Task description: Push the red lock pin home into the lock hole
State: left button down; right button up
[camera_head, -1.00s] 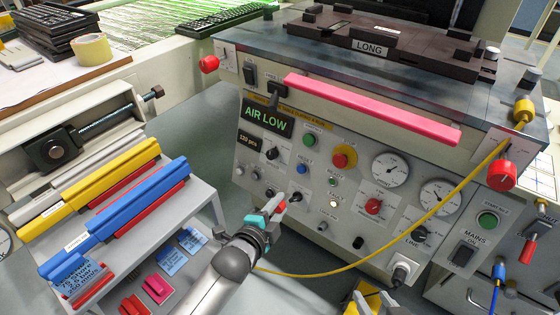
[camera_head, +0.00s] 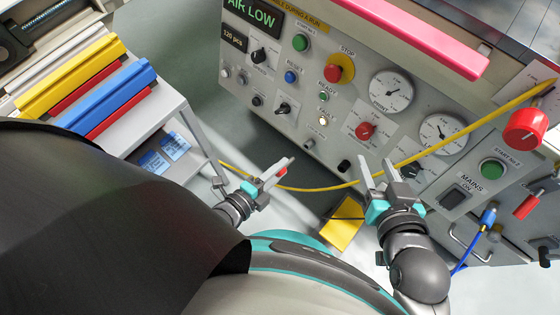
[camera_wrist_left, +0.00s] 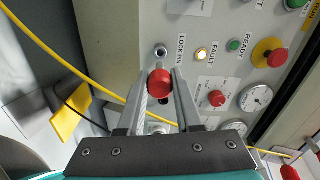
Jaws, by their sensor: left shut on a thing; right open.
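The red lock pin (camera_head: 281,172) is between the fingers of my left gripper (camera_head: 287,166), which is shut on it. In the left wrist view the pin's round red head (camera_wrist_left: 160,84) shows between the fingertips (camera_wrist_left: 159,76). The lock hole (camera_head: 309,143), beside the label LOCK PIN, is low on the grey panel. It also shows in the left wrist view (camera_wrist_left: 161,50), just above the pin head. The pin is outside the hole, and its far end is hidden. My right gripper (camera_head: 375,168) is open and empty, to the right in front of the panel.
A yellow cable (camera_head: 290,188) hangs across the panel's lower part, near both grippers. A yellow box (camera_head: 343,224) stands below, between my arms. A lit fault lamp (camera_head: 323,122) and a red knob (camera_head: 365,131) are near the hole. A rack with coloured bars (camera_head: 110,90) stands left.

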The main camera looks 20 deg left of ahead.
aim_at(294, 158)
pick_arm(q)
jog(key=shift+s, duration=0.1)
pick_arm(e)
jog(key=shift+s+d, duration=0.1)
jog(key=shift+s, duration=0.05)
pick_arm(q)
jog(key=b+x, duration=0.1)
jog(key=x, duration=0.2)
jog(key=shift+a, duration=0.1)
jog(key=shift+b+x, duration=0.35)
jog(key=shift+x, duration=0.45)
pick_arm(e)
jog(key=a+t, duration=0.1)
jog(key=a+r+t+y, duration=0.1)
jog(key=t, duration=0.1)
jog(key=shift+a+r, duration=0.3)
jog(key=shift+a, duration=0.05)
jog(key=shift+r, duration=0.15)
pick_arm(q)
jog(key=shift+w, duration=0.35)
jog(key=shift+w+d+f, duration=0.15)
jog(key=shift+w+d, duration=0.1)
dwell(0.8)
